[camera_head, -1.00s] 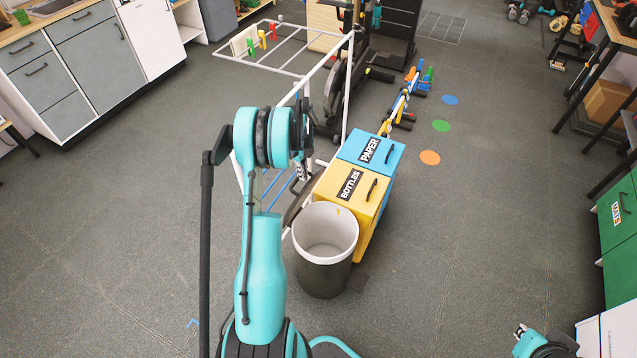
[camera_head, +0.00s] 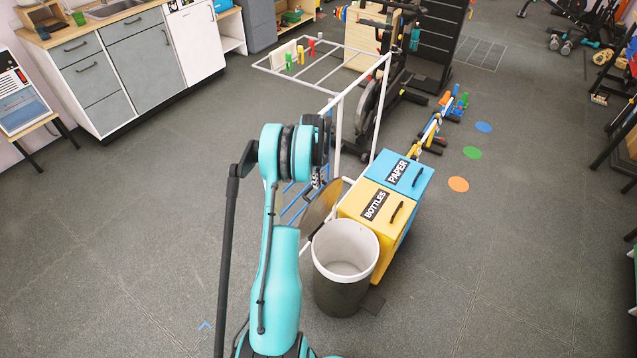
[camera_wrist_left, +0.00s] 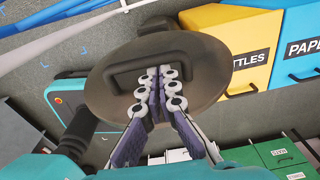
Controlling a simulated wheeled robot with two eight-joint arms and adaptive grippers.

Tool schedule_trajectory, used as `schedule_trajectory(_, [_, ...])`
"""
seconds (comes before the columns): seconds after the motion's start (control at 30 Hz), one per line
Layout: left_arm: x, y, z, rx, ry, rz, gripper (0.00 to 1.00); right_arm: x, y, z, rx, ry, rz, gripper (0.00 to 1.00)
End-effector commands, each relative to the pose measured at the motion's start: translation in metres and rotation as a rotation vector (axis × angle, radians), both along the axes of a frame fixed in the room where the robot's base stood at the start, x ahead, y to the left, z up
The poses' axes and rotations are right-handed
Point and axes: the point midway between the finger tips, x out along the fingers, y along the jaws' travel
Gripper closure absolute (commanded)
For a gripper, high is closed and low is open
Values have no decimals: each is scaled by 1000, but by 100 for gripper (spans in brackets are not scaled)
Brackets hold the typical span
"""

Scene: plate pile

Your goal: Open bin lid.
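The bin (camera_head: 345,275), dark outside with a white inner wall, stands upright with its mouth uncovered. Its round brown-grey lid (camera_head: 318,208) is tilted up at the left rear of the rim, partly behind my left arm. I cannot tell whether it is hinged there. In the left wrist view the lid (camera_wrist_left: 215,72) shows its face with a dark arched handle (camera_wrist_left: 122,75). My left gripper (camera_wrist_left: 159,74) has its fingers close together over the handle and appears shut on it. In the head view it is mostly hidden. My right gripper is not in view.
A yellow BOTTLES box (camera_head: 358,207) and a blue PAPER box (camera_head: 415,182) stand right behind the bin. A white tube frame (camera_head: 338,130) rises beyond the lid. Open floor lies right of the bin and at the left.

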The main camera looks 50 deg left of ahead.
Motion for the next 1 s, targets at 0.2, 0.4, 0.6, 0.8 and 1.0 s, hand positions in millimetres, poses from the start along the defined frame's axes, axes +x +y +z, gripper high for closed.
schedule_trajectory(0.2, [-1, 1, 0, 5, 2, 3, 100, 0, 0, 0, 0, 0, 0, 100])
schedule_trajectory(0.4, [3, -20, 0, 4, 1, -1, 100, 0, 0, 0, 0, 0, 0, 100])
schedule_trajectory(0.6, [11, -60, -5, 2, 0, -3, 100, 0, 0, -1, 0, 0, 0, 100])
schedule_trajectory(0.8, [19, -100, -17, 2, 1, -3, 100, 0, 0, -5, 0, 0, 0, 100])
schedule_trajectory(1.0, [26, -138, -36, 1, 1, -3, 100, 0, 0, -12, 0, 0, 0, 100])
